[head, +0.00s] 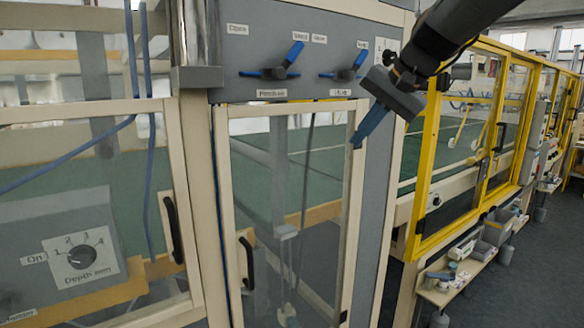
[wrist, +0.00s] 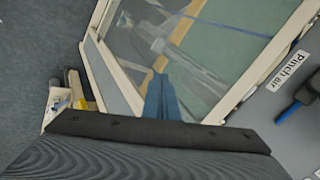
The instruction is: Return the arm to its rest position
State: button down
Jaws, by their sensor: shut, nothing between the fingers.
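My gripper (head: 357,143) hangs from the upper right of the head view, in front of the right edge of the glazed door (head: 285,180). Its blue fingers are closed together and hold nothing. In the wrist view my gripper (wrist: 166,80) shows as a blue tip pointing toward the door's frame and glass. I cannot tell the exact gap between the fingertips and the door. The dark arm runs from my gripper up and out of the head view at the top right.
Two blue-handled valves (head: 272,66) (head: 345,68) sit on the grey panel (head: 232,60) left of my gripper. A yellow-framed guard (head: 428,170) stands to the right. A shelf with small items (head: 450,285) is low at right. Open floor (head: 540,270) lies beyond.

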jog(key=s+d+f+n+g+h, duration=0.1)
jog(key=s+f+n, duration=0.1)
jog(key=s+f, duration=0.6)
jog(key=s+d+f+n+g+h+b, duration=0.1)
jog(key=s+f, duration=0.6)
jog(key=f, duration=0.9)
jog(key=s+d+f+n+g+h+b, duration=0.1)
jog(key=s+f+n+g+h, duration=0.1)
jog(key=s+f, duration=0.6)
notch_tip(320, 180, down, 4)
jog(key=shift+s+d+f+n+h, duration=0.1)
jog(key=shift+s+d+n+h, duration=0.15)
jog(key=shift+s+n+h, duration=0.25)
jog(key=shift+w, duration=0.15)
